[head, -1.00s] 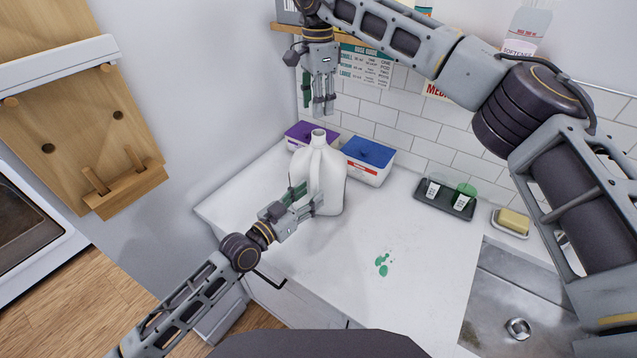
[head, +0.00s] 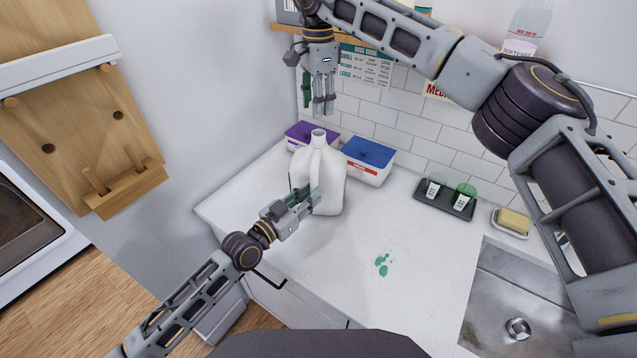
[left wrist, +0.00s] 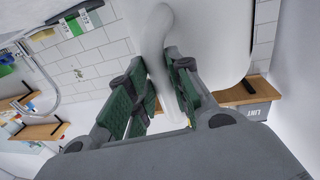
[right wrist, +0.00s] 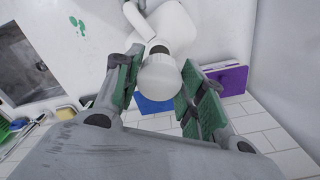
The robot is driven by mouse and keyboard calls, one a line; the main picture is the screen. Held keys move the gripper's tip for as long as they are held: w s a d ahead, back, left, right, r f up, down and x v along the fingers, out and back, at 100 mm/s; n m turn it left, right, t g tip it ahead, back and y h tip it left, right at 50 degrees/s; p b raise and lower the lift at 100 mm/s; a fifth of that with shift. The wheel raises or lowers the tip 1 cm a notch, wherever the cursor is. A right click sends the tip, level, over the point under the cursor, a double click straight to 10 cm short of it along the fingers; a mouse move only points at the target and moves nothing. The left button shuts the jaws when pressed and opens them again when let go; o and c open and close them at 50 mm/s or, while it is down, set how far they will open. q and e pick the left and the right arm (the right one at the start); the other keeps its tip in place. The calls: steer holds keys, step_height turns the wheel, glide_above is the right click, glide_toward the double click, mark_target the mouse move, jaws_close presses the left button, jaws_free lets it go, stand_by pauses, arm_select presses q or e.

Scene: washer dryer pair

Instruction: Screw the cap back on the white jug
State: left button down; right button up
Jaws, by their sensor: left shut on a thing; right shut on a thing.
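The white jug (head: 328,168) stands upright on the counter in the head view. My left gripper (head: 310,199) is shut on the jug's handle, seen between its green pads in the left wrist view (left wrist: 158,40). My right gripper (head: 324,106) is above the jug's neck, pointing down, apart from the jug. In the right wrist view, the round white cap (right wrist: 160,76) is between its green-padded fingers, with the jug (right wrist: 175,28) beyond it. The fingers hide the cap in the head view. The jug's mouth (head: 319,133) shows bare.
Purple (head: 302,134) and blue-lidded (head: 369,155) boxes stand behind the jug by the tiled wall. A dark tray (head: 428,201) with two cups, a soap dish (head: 511,222) and the sink (head: 505,285) are to the right. Green spill spots (head: 382,264) mark the otherwise clear front counter.

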steer(key=shift+f, duration=2.45)
steer(key=shift+f, duration=0.1)
steer(key=shift+f, duration=0.8)
steer(key=shift+f, duration=0.55)
